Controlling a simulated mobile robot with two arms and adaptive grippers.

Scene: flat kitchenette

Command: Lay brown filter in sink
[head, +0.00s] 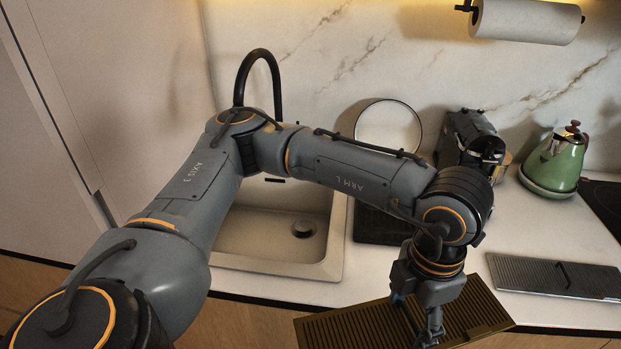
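The brown filter (355,328) is a flat ribbed panel at the bottom of the head view, overlapping the counter's front edge. My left gripper (432,335) reaches down onto its middle and appears shut on it; the fingertips and the grip itself are partly hidden. The filter looks held in the air, roughly level. The beige sink (270,268) is to the left of and behind the filter, with a dark drain (303,229) in its floor. My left arm crosses over the sink and hides part of it. My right gripper is not in view.
A grey ribbed filter with a dark handle (520,275) lies on the counter at right. A black tap (261,52) rises behind the sink. A dark rack (378,228), a round white plate (389,124), a coffee machine (476,135) and a green kettle (553,166) stand further back.

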